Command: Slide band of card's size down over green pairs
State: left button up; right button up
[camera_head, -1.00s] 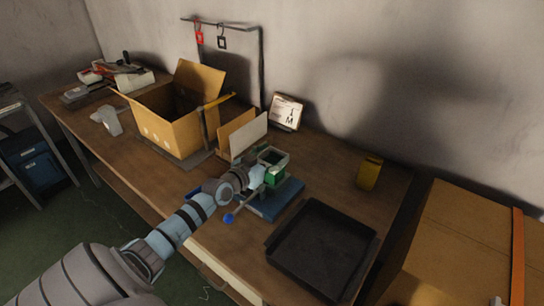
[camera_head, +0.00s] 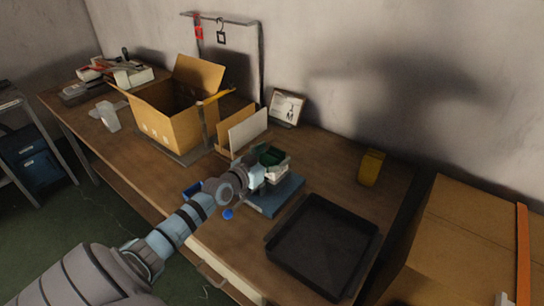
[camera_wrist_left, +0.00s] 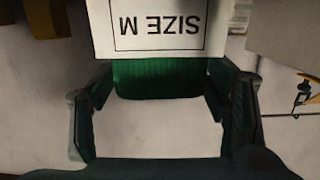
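The green socks (camera_head: 270,155) stand on a blue base (camera_head: 277,197) at the front of the table. A white band (camera_head: 277,171) sits around them, with green showing above it. In the left wrist view the band (camera_wrist_left: 158,28) reads SIZE M upside down, with green sock (camera_wrist_left: 158,78) beyond its edge. My right gripper is out of view.
A black tray (camera_head: 322,246) lies right of the base. An open cardboard box (camera_head: 172,125) and upright boards (camera_head: 247,130) stand behind left. A yellow piece (camera_head: 371,167) stands at right. A large carton (camera_head: 455,245) is at far right.

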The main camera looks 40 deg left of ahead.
pick_arm(q)
jog(key=shift+o, duration=0.4)
jog(key=shift+r, duration=0.15)
notch_tip(320, 180, up, 10)
jog(key=shift+f, duration=0.1)
dwell(0.5)
